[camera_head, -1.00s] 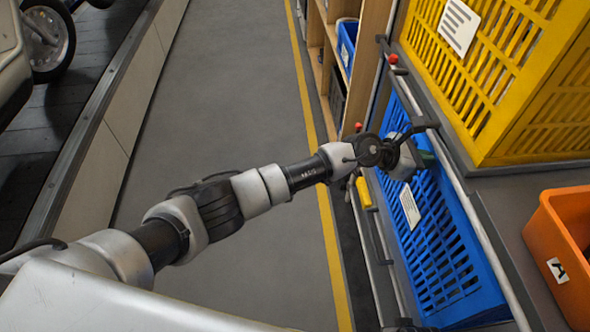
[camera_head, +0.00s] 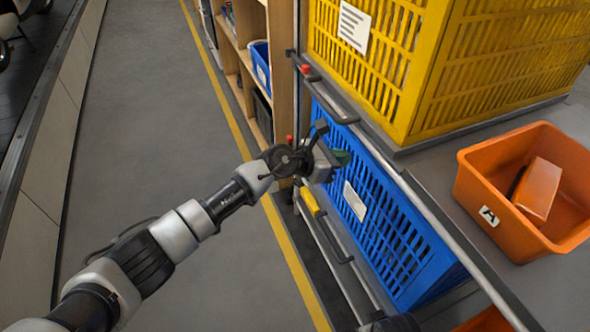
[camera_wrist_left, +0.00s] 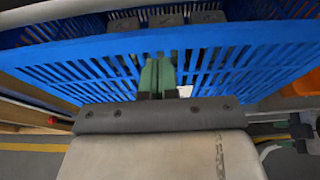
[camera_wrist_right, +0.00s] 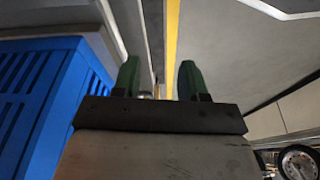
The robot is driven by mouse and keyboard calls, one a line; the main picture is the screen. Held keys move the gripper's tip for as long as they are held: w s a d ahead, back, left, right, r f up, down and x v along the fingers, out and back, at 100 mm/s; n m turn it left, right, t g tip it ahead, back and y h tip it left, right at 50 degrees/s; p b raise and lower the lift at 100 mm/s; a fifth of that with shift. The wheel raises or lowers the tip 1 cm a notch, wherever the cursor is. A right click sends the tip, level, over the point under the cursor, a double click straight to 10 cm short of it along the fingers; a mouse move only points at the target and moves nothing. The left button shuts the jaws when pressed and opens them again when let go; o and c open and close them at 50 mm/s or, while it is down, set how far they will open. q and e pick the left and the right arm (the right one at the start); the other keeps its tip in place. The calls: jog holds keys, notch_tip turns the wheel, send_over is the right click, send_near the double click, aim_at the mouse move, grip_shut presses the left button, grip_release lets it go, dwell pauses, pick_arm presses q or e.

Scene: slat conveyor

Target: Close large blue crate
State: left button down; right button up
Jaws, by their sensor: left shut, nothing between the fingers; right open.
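The large blue crate (camera_head: 385,215) sits on a lower shelf of the rack, under the yellow crate, with a white label on its slatted front. It fills the upper part of the left wrist view (camera_wrist_left: 225,58) and shows at the left of the right wrist view (camera_wrist_right: 35,95). My left gripper (camera_head: 342,158) is at the crate's upper front edge. Its green fingers (camera_wrist_left: 157,76) are shut with nothing between them, right at the slatted wall; I cannot tell whether they touch it. My right gripper (camera_wrist_right: 157,82) is open and empty, beside the blue crate. It is not clear in the head view.
A yellow crate (camera_head: 440,60) stands on the shelf above. An orange bin (camera_head: 480,185) with a box inside is at the right. A wooden shelf unit (camera_head: 282,60) stands beyond the rack. The grey aisle floor (camera_head: 150,110) is clear.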

pick_arm(q)
jog(key=p+v, duration=0.1)
jog(key=v, duration=0.8)
jog(key=shift+a+p, duration=0.4)
pick_arm(e)
notch_tip(320, 180, down, 7)
jog(key=s, duration=0.2)
jog(key=shift+d, duration=0.15)
